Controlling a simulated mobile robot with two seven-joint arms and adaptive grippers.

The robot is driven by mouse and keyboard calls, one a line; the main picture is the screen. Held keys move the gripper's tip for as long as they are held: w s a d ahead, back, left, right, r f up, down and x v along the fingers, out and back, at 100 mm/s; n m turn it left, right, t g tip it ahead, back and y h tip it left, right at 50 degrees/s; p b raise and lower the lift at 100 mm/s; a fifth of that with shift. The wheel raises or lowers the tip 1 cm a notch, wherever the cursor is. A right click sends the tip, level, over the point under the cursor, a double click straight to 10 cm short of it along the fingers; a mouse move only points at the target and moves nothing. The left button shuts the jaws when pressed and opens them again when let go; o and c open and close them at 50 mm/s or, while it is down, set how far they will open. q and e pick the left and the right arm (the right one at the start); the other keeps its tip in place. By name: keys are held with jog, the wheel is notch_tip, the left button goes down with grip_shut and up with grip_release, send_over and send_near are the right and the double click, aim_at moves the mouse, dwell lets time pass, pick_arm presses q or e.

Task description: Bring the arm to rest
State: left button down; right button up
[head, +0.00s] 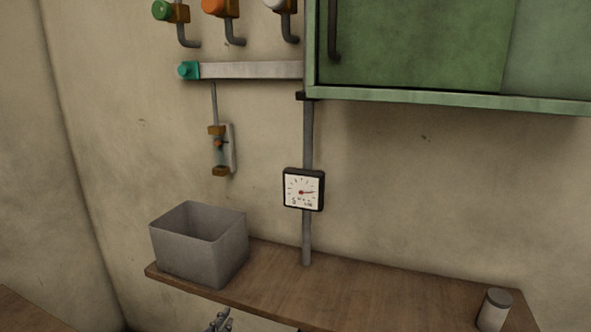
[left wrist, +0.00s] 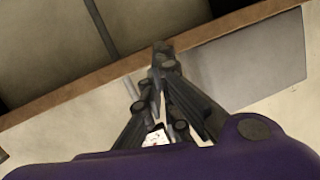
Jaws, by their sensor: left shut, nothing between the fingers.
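My left gripper (head: 219,321) shows only in part at the bottom edge of the head view, below the front edge of the wooden shelf (head: 345,290). In the left wrist view its fingers (left wrist: 162,52) come together at the tips, shut, with nothing seen between them. The rest of the left arm is hidden below the head view. My right gripper is in neither view.
A grey open box (head: 200,250) stands on the shelf's left end, a lidded jar (head: 494,310) at its right. A square gauge (head: 303,190) hangs on a pipe between them. A green cabinet (head: 420,45) and coloured valve knobs (head: 220,7) are above. The shelf's middle is clear.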

pick_arm(q)
jog(key=s+a+f+n+g+y, duration=0.1)
jog(key=s+f+g, duration=0.2)
jog(key=s+f, duration=0.8)
jog(key=s+a+f+n+g+y, duration=0.1)
jog(key=s+f+n+g, duration=0.1)
jog(key=s+f, duration=1)
jog(key=s+g, duration=0.1)
jog(key=s, duration=0.7)
jog(key=shift+s+f+n, duration=0.15)
jog(key=shift+s+n, duration=0.1)
jog(key=shift+n, duration=0.05)
